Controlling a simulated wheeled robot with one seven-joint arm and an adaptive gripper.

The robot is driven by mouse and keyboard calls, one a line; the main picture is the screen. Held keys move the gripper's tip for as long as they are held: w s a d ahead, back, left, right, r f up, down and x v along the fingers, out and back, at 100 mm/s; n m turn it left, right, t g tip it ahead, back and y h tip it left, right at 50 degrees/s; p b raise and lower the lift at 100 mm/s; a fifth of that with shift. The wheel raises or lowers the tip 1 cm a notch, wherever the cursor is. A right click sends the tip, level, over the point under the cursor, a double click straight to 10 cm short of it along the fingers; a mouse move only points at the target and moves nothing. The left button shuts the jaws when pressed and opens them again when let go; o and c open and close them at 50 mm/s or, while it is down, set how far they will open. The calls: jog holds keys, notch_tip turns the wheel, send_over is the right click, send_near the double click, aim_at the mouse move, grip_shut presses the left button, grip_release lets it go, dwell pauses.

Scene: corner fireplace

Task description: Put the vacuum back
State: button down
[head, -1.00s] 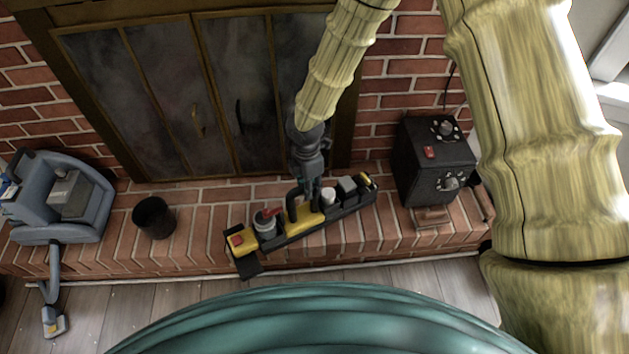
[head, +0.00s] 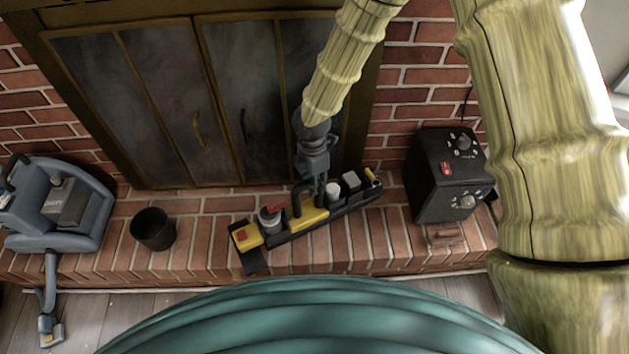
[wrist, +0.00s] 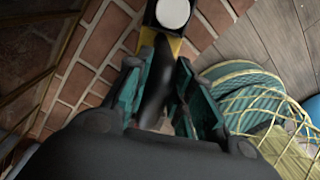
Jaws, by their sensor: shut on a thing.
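A long black-and-yellow device (head: 312,216), seemingly the vacuum, lies or hovers just over the brick hearth in front of the fireplace doors. It has a yellow end with a red patch at left, a red-topped canister, and a dark arched handle. My gripper (head: 311,186) comes down from above and is shut on this dark handle. In the wrist view my gripper (wrist: 160,80) has its teal fingers on both sides of the black handle (wrist: 157,85), with yellow and a white round cap beyond. I cannot tell whether the device touches the bricks.
A blue-grey cleaning machine (head: 62,212) with a hose and floor nozzle stands at left. A dark bin (head: 153,229) stands between it and the device. A black box with knobs (head: 447,176) stands at right. The fireplace doors (head: 170,105) are behind; wooden floor lies in front.

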jog(key=shift+f+b, duration=2.7)
jog(key=shift+f, duration=0.55)
jog(key=c, duration=1.1)
grip_release()
jog(key=shift+c, duration=0.2)
jog(key=r, duration=1.2)
jog(key=shift+w+a, duration=0.15)
jog(key=shift+w, duration=0.1)
